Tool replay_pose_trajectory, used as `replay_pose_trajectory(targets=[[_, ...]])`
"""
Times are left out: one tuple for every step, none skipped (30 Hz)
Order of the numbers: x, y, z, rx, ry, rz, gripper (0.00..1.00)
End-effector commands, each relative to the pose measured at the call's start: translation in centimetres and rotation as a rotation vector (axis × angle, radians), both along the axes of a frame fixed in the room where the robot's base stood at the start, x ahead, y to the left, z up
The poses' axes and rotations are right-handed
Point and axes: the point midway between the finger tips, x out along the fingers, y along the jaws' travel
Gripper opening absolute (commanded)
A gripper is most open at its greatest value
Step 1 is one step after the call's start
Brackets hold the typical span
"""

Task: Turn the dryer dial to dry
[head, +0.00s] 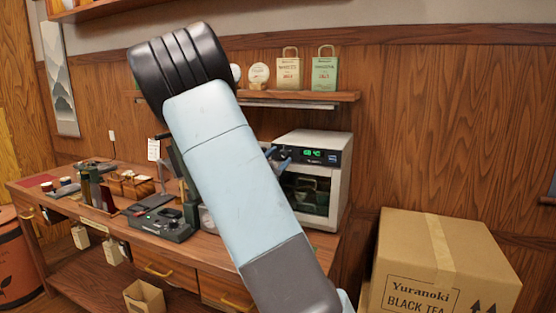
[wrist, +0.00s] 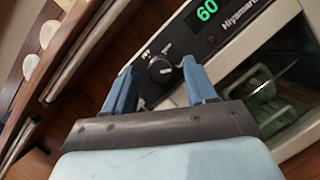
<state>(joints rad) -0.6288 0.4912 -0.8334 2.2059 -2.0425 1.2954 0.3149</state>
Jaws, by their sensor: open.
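The dryer (head: 316,172) is a white box with a dark control panel and a glass door, at the right end of the wooden counter. In the wrist view its panel (wrist: 208,32) shows a green display reading 60. The black round dial (wrist: 160,68) has pale marks around it. My gripper (wrist: 157,72) is open, with its two blue fingers on either side of the dial. I cannot tell whether they touch it. In the head view my arm hides the dial, and my gripper (head: 280,160) shows only partly by the dryer's front.
A cardboard box (head: 440,260) stands on the right, beside the dryer. A shelf (head: 300,96) with paper bags runs above the dryer. A dark scale-like device (head: 158,224) and small tea items stand on the counter to the left.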

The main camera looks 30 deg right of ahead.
Motion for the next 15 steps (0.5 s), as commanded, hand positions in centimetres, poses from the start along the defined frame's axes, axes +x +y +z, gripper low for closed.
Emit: replay_pose_trajectory(targets=[[0.06, -0.17, 0.05, 0.0, 0.0, 0.0, 0.56], [0.08, -0.22, 0.06, 0.0, 0.0, 0.0, 0.56], [0.1, -0.26, 0.06, 0.001, 0.0, -0.001, 0.56], [0.11, -0.27, 0.07, 0.001, 0.0, -0.001, 0.56], [0.11, -0.28, 0.07, 0.0, 0.001, -0.001, 0.56], [0.1, -0.28, 0.06, 0.001, 0.0, -0.001, 0.56], [0.1, -0.28, 0.06, 0.0, 0.001, -0.001, 0.56], [0.1, -0.28, 0.06, 0.0, 0.001, -0.001, 0.56], [0.1, -0.28, 0.06, 0.0, 0.001, -0.001, 0.56], [0.09, -0.28, 0.06, 0.0, 0.001, -0.001, 0.55], [0.09, -0.28, 0.06, 0.0, 0.001, -0.001, 0.52], [0.09, -0.28, 0.06, 0.0, 0.001, -0.001, 0.48], [0.08, -0.28, 0.05, 0.0, 0.001, -0.001, 0.46], [0.08, -0.28, 0.05, 0.0, 0.001, -0.001, 0.43], [0.08, -0.28, 0.06, 0.0, 0.001, -0.001, 0.39]])
